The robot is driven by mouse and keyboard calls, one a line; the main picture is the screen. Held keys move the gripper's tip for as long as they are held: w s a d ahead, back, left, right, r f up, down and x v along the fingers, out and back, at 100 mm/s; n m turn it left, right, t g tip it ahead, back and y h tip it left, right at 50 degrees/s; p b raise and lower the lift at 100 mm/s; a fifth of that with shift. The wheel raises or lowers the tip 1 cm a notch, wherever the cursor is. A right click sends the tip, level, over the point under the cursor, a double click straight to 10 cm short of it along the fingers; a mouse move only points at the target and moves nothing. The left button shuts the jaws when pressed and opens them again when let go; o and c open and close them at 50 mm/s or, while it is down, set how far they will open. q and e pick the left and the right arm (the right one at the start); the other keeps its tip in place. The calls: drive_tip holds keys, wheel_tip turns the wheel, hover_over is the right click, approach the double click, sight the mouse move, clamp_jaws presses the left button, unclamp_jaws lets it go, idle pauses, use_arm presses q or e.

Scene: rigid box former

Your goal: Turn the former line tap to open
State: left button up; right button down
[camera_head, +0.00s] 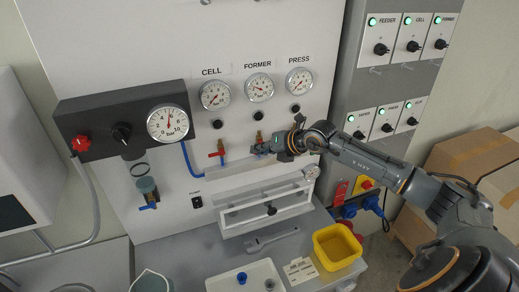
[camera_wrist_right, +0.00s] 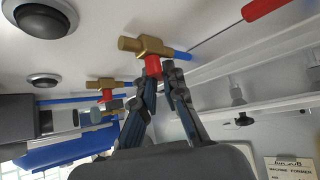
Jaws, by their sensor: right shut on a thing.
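The former line tap is a brass valve (camera_head: 259,136) below the FORMER gauge (camera_head: 259,88) in the head view. My right gripper (camera_head: 263,150) reaches it from the right and hides most of its handle. In the right wrist view the brass tap body (camera_wrist_right: 146,45) sits just beyond the fingertips. My right gripper (camera_wrist_right: 165,82) is shut on its red handle (camera_wrist_right: 153,66), which shows between the fingers. How far the handle is turned is hard to tell. My left gripper is not in view.
The cell tap (camera_head: 217,154) with a red lever is to the left; its brass body also shows in the wrist view (camera_wrist_right: 104,84). The PRESS gauge (camera_head: 299,80) is to the right. A shelf with a yellow bin (camera_head: 336,246) and a white tray (camera_head: 245,278) lies below.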

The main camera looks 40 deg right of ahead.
drive_tip(key=shift+s+d+f+n+g+h+b, duration=0.15)
drive_tip(key=shift+n+g+h+b, duration=0.5)
drive_tip(key=shift+h+b, duration=0.85)
drive_tip(key=shift+d+f+n+g+h+b, duration=0.15)
drive_tip(key=shift+d+n+g+h+b, duration=0.1)
drive_tip(key=shift+n+h+b, duration=1.2)
drive_tip(key=shift+m+b, duration=0.35)
drive_tip(key=shift+m, duration=0.15)
drive_tip(key=shift+y, duration=0.25)
drive_tip(key=c, duration=1.4)
unclamp_jaws()
drive_tip(key=shift+d, duration=0.1)
drive_tip(key=shift+r, duration=0.15)
drive_tip(key=v, duration=1.1)
drive_tip(key=shift+s+r, duration=0.25)
